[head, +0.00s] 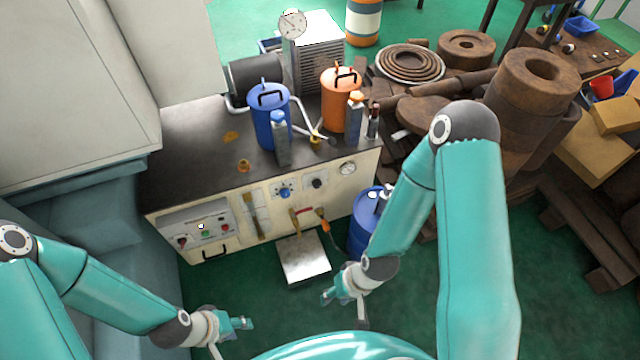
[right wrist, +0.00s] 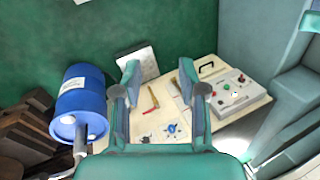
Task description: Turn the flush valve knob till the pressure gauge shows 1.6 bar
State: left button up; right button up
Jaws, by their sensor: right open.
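The cream front panel of the bench carries a blue knob (head: 285,191) on a pale plate and a black knob (head: 317,182) to its right. I cannot read which is the flush valve. A round white gauge (head: 347,168) sits at the panel's right end; its reading is too small to tell. In the right wrist view the blue knob (right wrist: 171,128) and black knob (right wrist: 146,139) show beyond my gripper. My right gripper (head: 332,293) is open and empty, in front of and below the panel, its fingers apart in the wrist view (right wrist: 159,72). My left gripper (head: 243,323) is lower left, apart from the panel.
A control box (head: 197,228) with buttons, brushes (head: 252,214) and a red-handled tool (head: 300,213) are on the front. Another gauge (head: 292,24) is behind.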

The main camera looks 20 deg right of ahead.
jog(key=o, duration=0.3)
jog(key=shift+o, duration=0.5)
jog(key=w+d+f+t+b, duration=0.2)
jog(key=w+f+t+b, duration=0.1)
jog(key=w+f+b, duration=0.5)
jog(key=w+b, duration=0.1)
jog(key=b, duration=0.2)
jog(key=shift+d+f+n+h, duration=0.2)
jog(key=shift+d+n+h, duration=0.1)
jog(key=shift+d, duration=0.1)
jog(key=n+t+h+b, duration=0.25)
jog(key=t+b, duration=0.75)
jog(key=b, duration=1.4)
send_near(318, 186)
jog(key=b+x, duration=0.4)
jog(key=x, duration=0.5)
jog(key=shift+w, duration=0.35)
jog(key=shift+c, duration=0.3)
